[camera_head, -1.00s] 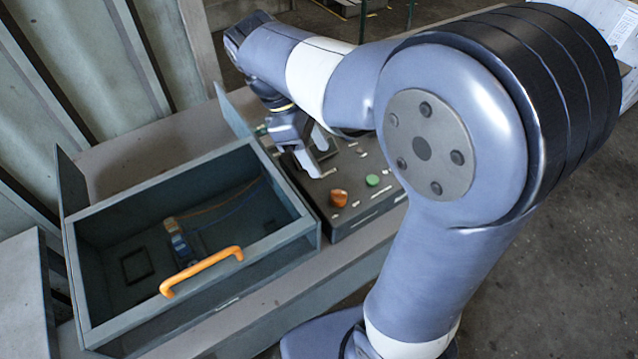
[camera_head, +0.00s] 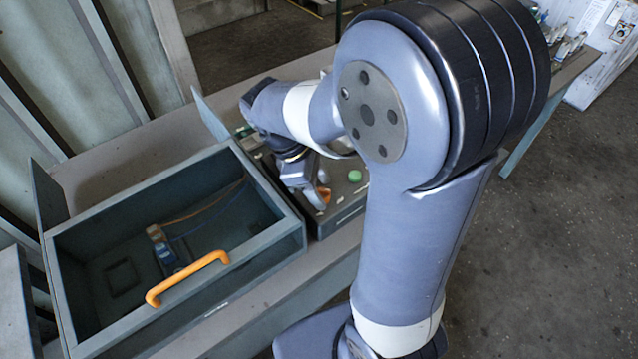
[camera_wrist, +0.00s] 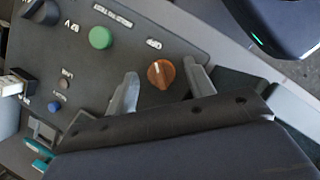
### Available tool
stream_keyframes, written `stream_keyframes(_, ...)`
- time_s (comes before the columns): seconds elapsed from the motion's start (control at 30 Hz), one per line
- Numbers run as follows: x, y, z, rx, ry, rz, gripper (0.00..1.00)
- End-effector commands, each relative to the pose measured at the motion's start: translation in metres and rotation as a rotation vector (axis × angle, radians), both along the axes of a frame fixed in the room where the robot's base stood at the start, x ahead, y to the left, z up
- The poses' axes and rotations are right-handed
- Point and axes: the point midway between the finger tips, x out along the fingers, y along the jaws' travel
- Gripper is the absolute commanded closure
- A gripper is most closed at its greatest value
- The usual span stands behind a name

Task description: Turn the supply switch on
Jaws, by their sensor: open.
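The orange rotary knob (camera_wrist: 161,74), which looks like the supply switch, sits on the dark control panel (camera_wrist: 140,45). A pale mark runs across its face; its label is too small to read surely. In the wrist view my gripper (camera_wrist: 163,80) is open, with one finger to each side of the knob, and I cannot tell whether either touches it. In the head view my gripper (camera_head: 318,193) is over the panel's near end, and the knob (camera_head: 324,196) is partly hidden by it.
A green button (camera_wrist: 100,37) is beside the knob, with a small blue button (camera_wrist: 54,106) and a black knob (camera_wrist: 40,11) farther off. Left of the panel stands an open grey box with an orange handle (camera_head: 187,279) and wires inside.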

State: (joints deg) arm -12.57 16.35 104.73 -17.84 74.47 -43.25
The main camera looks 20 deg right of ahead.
Motion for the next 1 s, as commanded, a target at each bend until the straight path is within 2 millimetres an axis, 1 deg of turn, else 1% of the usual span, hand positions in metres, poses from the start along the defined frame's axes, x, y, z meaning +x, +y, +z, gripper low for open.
stream_keyframes(0.07, 0.0, 0.0, 0.0001, 0.0, 0.0, 0.0, 0.5)
stream_keyframes(0.5, 0.0, 0.0003, 0.0003, 0.0, 0.0, 0.0, 0.86)
stream_keyframes(0.6, 0.0, 0.0003, 0.0004, 0.0, 0.0, 0.0, 0.93)
stream_keyframes(0.83, 0.0002, 0.0002, 0.001, 0.001, 0.0, -0.022, 0.93)
stream_keyframes(1.0, 0.0007, 0.0, 0.0018, 0.001, 0.002, -0.09, 0.93)
